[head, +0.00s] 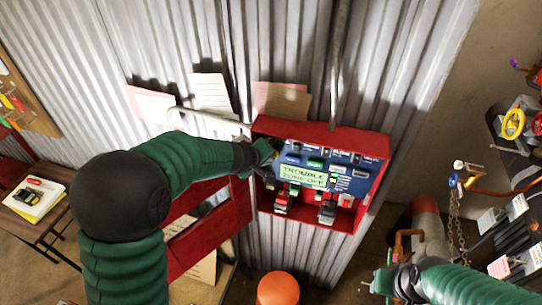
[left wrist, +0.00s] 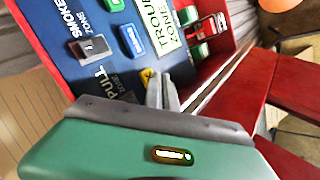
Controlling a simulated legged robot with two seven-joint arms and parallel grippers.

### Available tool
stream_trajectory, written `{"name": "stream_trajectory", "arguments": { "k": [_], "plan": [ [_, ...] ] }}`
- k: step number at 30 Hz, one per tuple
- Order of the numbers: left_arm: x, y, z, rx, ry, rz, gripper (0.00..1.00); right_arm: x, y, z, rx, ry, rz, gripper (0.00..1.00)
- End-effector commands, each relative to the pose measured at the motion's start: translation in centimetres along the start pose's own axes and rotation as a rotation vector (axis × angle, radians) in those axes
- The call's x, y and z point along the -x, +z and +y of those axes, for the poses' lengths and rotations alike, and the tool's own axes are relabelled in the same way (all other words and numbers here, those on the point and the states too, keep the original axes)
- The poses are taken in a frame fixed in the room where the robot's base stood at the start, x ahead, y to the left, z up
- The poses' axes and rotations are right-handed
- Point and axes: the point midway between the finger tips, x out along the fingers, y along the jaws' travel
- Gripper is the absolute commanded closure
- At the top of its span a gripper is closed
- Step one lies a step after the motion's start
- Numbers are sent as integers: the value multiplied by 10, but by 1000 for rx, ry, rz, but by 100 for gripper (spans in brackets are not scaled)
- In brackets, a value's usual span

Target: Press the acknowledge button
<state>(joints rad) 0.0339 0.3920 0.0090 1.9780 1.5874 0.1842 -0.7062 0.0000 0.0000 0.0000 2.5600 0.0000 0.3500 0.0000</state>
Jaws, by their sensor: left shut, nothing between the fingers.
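A red alarm box (head: 348,139) hangs open on the corrugated wall, with a blue panel (head: 345,182) inside. A pale green display (head: 303,176) on it reads "TROUBLE ZONE OFF". My left gripper (head: 272,152) is at the panel's left side, shut and empty. In the left wrist view its closed fingertips (left wrist: 158,82) are beside a yellow button (left wrist: 146,76), partly hidden; contact cannot be told. A blue button (left wrist: 132,40), a green button (left wrist: 116,5) and a dark switch (left wrist: 94,48) are near. No acknowledge label is readable. My right gripper (head: 382,283) is low at right, away from the box.
The red door (head: 207,228) hangs open left of the box. Papers (head: 211,93) are on the wall above. An orange rounded object (head: 278,289) is below. Pipes and valves (head: 513,124) stand at right. A small table (head: 45,232) is at left.

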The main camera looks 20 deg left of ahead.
Motion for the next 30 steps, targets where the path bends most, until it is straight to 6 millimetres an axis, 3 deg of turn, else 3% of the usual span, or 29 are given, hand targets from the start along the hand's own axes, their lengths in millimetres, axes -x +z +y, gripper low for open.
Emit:
{"name": "stream_trajectory", "arguments": {
  "k": [6,19,30],
  "plan": [
    [8,6,-10,1,0,3,100,-11,3,0,0,0,0,64],
    [13,10,-14,-1,0,1,100,-16,4,0,0,0,0,64],
    [39,29,-32,0,1,1,100,-33,8,0,0,0,0,64]
  ]
}}
